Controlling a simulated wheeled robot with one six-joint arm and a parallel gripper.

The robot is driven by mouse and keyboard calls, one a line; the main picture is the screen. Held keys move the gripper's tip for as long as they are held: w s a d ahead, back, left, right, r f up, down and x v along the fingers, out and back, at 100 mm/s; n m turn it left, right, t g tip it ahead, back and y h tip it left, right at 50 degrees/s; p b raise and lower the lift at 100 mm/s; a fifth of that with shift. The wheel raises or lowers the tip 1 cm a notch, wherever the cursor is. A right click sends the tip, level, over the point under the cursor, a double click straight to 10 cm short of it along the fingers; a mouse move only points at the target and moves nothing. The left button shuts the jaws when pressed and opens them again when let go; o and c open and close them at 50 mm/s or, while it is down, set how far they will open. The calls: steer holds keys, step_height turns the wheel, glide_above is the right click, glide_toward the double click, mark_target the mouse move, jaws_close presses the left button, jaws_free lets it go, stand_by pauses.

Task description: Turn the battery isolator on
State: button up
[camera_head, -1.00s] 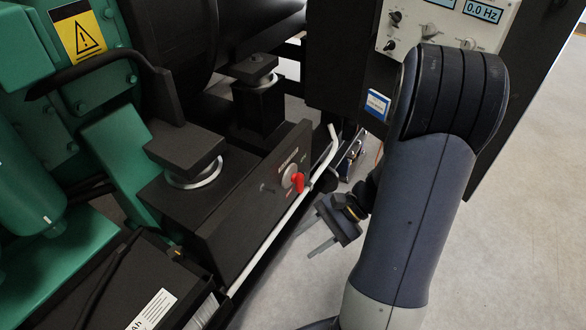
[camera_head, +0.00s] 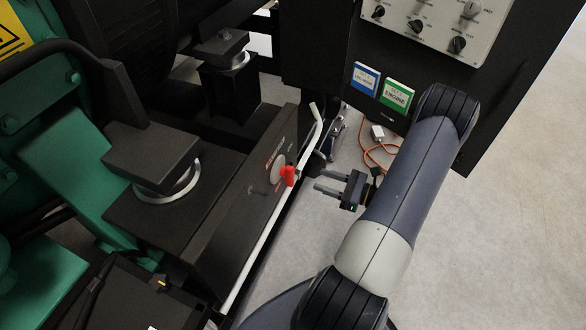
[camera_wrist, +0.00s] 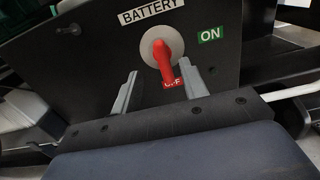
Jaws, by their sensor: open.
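The battery isolator is a red handle (camera_head: 289,175) on a round pale plate, on the side of a black box. In the wrist view the red handle (camera_wrist: 165,62) points down toward a red label reading OFF, partly hidden behind it. A green ON label (camera_wrist: 210,35) is to its upper right, and a BATTERY label (camera_wrist: 151,11) is above. My gripper (camera_head: 317,181) is open, just right of the handle in the head view. In the wrist view its two fingers (camera_wrist: 158,88) stand apart on either side below the handle, with nothing between them.
A pale rail (camera_head: 262,235) runs along the foot of the black box, close to my gripper. A control panel (camera_head: 440,22) and blue and green boxes (camera_head: 397,94) are at upper right. An orange cable (camera_head: 368,153) hangs behind my arm. Grey floor is clear at right.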

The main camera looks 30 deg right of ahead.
mark_target(294, 171)
steer(key=x, duration=0.9)
steer(key=shift+w+a+p, duration=0.25)
steer(key=shift+p, duration=0.05)
steer(key=shift+c, duration=0.2)
jaws_close()
